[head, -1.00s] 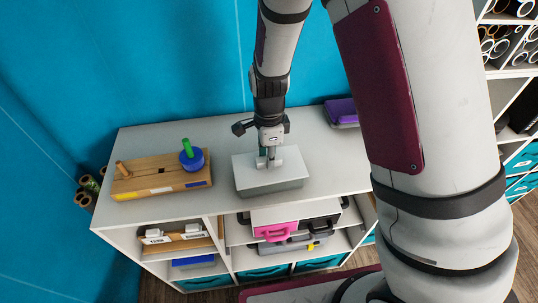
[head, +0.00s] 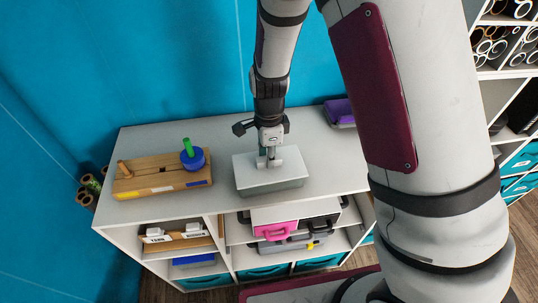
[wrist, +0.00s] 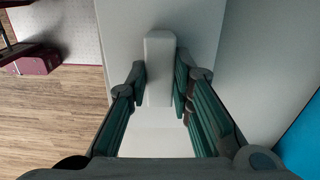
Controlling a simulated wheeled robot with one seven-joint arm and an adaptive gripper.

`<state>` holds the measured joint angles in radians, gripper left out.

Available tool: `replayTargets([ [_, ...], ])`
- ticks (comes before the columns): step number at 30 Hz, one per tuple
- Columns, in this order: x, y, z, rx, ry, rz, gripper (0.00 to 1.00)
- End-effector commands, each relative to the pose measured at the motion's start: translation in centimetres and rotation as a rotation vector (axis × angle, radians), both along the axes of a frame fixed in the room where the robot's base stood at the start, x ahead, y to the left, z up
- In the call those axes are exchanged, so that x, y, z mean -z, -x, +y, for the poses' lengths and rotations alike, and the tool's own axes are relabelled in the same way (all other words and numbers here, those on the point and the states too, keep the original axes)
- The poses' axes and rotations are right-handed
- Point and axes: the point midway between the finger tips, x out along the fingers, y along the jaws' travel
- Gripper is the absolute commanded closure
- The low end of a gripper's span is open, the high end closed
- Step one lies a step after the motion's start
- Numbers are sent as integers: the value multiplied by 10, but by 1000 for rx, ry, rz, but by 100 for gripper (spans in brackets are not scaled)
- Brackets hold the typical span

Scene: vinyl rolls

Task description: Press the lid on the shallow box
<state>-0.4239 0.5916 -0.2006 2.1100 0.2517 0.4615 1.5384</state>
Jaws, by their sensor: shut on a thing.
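The shallow box (head: 272,190) is grey and stands on the cabinet top. The pale lid (head: 250,168) lies over it and looks level in the head view. My gripper (head: 270,160) is at the middle of the lid, pointing down. In the wrist view my gripper (wrist: 161,88) is shut on the lid's raised white handle (wrist: 160,55), with a finger on each side. The lid (wrist: 190,22) fills the middle of that view. From these frames I cannot tell whether the lid is seated fully on the box.
A wooden stand (head: 160,178) with a blue disc (head: 192,160) and green peg stands left on the cabinet top (head: 222,150). A purple case (head: 340,112) lies at the back right. Free surface surrounds the box. Shelves below hold a pink-handled case (head: 276,230).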

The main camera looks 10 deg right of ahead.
Motion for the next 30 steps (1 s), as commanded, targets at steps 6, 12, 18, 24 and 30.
replayTargets([
  [6,0,0,0,0,0,0,100],
  [12,0,0,0,0,0,0,100],
  [18,1,0,0,0,0,0,100],
  [24,2,0,0,1,0,0,100],
  [30,2,0,0,0,0,0,56],
])
